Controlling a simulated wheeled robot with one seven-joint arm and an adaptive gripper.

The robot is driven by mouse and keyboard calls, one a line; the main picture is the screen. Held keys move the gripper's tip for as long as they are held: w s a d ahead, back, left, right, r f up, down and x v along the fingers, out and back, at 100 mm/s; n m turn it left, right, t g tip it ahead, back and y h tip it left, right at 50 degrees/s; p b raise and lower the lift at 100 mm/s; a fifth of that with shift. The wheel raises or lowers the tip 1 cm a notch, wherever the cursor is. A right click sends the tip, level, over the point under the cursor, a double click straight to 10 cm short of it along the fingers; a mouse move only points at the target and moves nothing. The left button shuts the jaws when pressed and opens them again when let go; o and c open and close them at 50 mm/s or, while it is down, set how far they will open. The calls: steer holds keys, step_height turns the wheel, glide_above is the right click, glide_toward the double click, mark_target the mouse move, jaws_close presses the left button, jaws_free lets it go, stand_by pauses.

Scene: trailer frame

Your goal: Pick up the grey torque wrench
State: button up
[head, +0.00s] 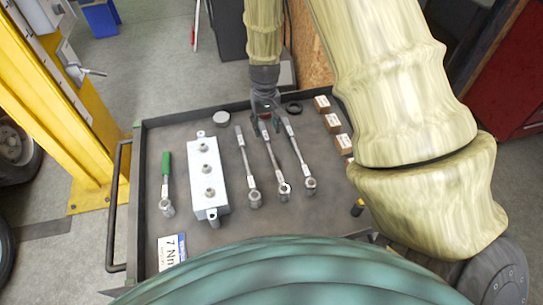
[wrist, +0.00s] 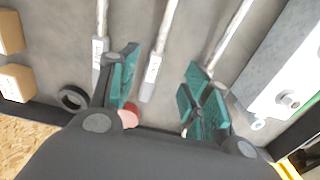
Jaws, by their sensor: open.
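Three grey wrenches lie side by side on the dark tray (head: 225,250): a left one (head: 244,157), a middle one (head: 273,160) and a right one (head: 297,152). Their socket heads point toward me. My gripper (head: 268,126) is over their far handle ends, open and empty. In the wrist view the middle wrench's handle end (wrist: 152,72) lies between the teal fingers of my gripper (wrist: 162,92), nearer the left finger. The right wrench (wrist: 99,45) is outside the left finger there; the left wrench (wrist: 228,36) runs behind the other finger. Contact cannot be told.
A green-handled wrench (head: 166,180) and a white block with knobs (head: 207,178) lie left of the wrenches. Small brown boxes (head: 332,122) and a black ring (head: 293,108) are at the right. A "7 Nm" card (head: 172,251) lies near the front. The tray has a raised rim.

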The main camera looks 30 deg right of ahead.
mark_target(267, 140)
steer(key=shift+w+d+f+p, duration=0.15)
steer(key=shift+f+p, duration=0.55)
steer(key=shift+f, duration=1.3)
steer(key=shift+d+f+p, duration=0.1)
steer(key=shift+f+p, duration=0.55)
steer(key=shift+f, duration=1.3)
jaws_close()
